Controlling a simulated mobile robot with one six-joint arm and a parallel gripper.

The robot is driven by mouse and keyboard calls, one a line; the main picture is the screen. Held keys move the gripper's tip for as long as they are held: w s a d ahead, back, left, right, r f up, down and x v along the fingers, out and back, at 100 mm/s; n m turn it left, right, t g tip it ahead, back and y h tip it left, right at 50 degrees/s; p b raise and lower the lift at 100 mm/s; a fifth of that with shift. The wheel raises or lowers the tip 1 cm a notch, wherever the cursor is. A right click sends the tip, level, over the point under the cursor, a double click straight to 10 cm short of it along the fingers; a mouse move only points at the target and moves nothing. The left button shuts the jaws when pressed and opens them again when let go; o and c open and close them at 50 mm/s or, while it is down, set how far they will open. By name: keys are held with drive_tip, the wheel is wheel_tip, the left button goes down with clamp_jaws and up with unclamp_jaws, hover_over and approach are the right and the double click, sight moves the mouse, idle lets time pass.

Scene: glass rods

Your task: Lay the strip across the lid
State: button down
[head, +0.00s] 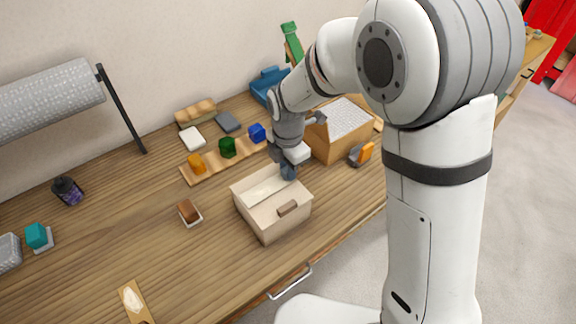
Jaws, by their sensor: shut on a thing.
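A beige box (270,222) stands on the table, and its pale top (252,198) faces up. A small brown piece (288,208) shows at its upper front edge; I cannot tell whether it is a strip or a part of the box. My gripper (289,172) points down at the box's back right corner, with its fingertips close to the top. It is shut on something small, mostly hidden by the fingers. I cannot make out whether this is the strip, or whether it touches the box.
A wooden board (212,165) with orange, green and blue blocks lies behind the box. A brown block (188,211) sits to the left.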

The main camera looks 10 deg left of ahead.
drive_tip(key=shift+f, duration=0.2)
drive_tip(key=c, duration=1.3)
unclamp_jaws()
drive_tip(key=shift+o, duration=0.2)
drive_tip(key=shift+r, duration=0.1)
wheel_tip(320, 180, up, 12)
drive_tip(key=b, duration=0.2)
drive_tip(key=s+d+r+m+t, duration=0.1)
drive_tip(key=s+d+r+m, duration=0.1)
drive_tip(key=d+m, duration=0.45)
drive_tip(key=s+d+r+m, duration=0.2)
drive_tip(key=d+m, duration=0.4)
drive_tip(key=d, duration=0.2)
drive_tip(key=s+d+f+m+t, duration=0.2)
drive_tip(key=s+d+m, duration=0.7)
drive_tip(key=d+m, duration=0.3)
drive_tip(key=m, duration=0.3)
drive_tip(key=shift+s+d, duration=0.2)
drive_tip(key=shift+s, duration=0.2)
